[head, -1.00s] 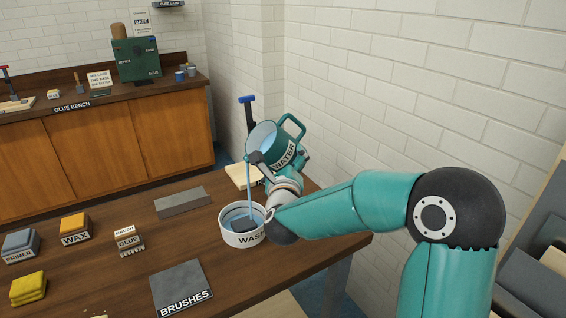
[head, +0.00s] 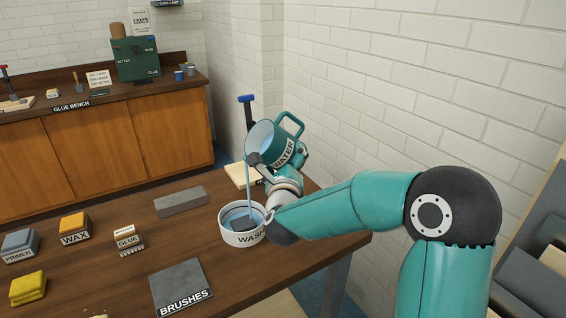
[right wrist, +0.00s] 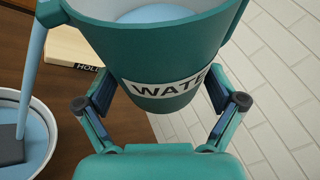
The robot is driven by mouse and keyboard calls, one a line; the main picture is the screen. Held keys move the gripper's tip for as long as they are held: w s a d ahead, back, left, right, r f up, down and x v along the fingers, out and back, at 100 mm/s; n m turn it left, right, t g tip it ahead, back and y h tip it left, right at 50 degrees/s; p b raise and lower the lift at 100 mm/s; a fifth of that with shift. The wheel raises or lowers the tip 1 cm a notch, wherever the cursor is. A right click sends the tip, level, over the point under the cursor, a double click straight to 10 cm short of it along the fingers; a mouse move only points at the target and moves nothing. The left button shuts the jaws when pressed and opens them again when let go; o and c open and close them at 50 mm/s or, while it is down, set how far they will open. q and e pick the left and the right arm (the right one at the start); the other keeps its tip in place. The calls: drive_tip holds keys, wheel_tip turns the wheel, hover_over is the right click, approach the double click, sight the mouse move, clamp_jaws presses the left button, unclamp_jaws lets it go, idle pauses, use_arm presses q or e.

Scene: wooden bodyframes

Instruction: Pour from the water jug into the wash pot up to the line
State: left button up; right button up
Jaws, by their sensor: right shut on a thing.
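The teal water jug (head: 277,147), labelled WATER, is tilted left above the wash pot, and a blue stream runs from its rim into the pot. My right gripper (head: 270,165) is shut on the jug; in the right wrist view its fingers (right wrist: 160,100) flank the jug's labelled wall (right wrist: 160,80). The white wash pot (head: 240,238) stands on the table and holds blue water with a dark block-like thing in it. The pot shows partly at the left of the right wrist view (right wrist: 50,130). I cannot make out the fill line. My left gripper is out of view.
A pale board (head: 242,175) lies behind the jug.

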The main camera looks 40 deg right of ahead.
sight(285, 136)
drive_tip(key=shift+r+n+t+h+b, duration=0.6)
drive_tip(key=shift+n+b, duration=0.7)
drive_tip(key=shift+b, duration=1.35)
idle(2.1)
wheel_tip(285, 136, up, 2)
drive_tip(key=shift+d+m+g+y+p, duration=0.1)
drive_tip(key=shift+m+g+y+p, duration=0.3)
drive_tip(key=shift+m+p, duration=0.55)
drive_tip(key=shift+s+r+m+g+y+p, duration=0.1)
drive_tip(key=shift+r+m+g+y+p, duration=0.35)
drive_tip(key=shift+m, duration=0.6)
drive_tip(key=shift+r+m+p, duration=0.25)
drive_tip(key=shift+m+p, duration=0.05)
wheel_tip(285, 136, up, 4)
drive_tip(key=m+y+p, duration=0.1)
drive_tip(key=m+p, duration=0.1)
drive_tip(key=p, duration=0.1)
drive_tip(key=m+g+y+p, duration=0.1)
drive_tip(key=m+y+p, duration=0.1)
drive_tip(key=p, duration=0.1)
drive_tip(key=shift+f, duration=0.2)
drive_tip(key=shift+r+m+y+p, duration=0.2)
drive_tip(key=shift+m+y+p, duration=0.3)
drive_tip(key=shift+p, duration=0.2)
drive_tip(key=shift+f+g, duration=0.1)
drive_tip(key=shift+g, duration=0.15)
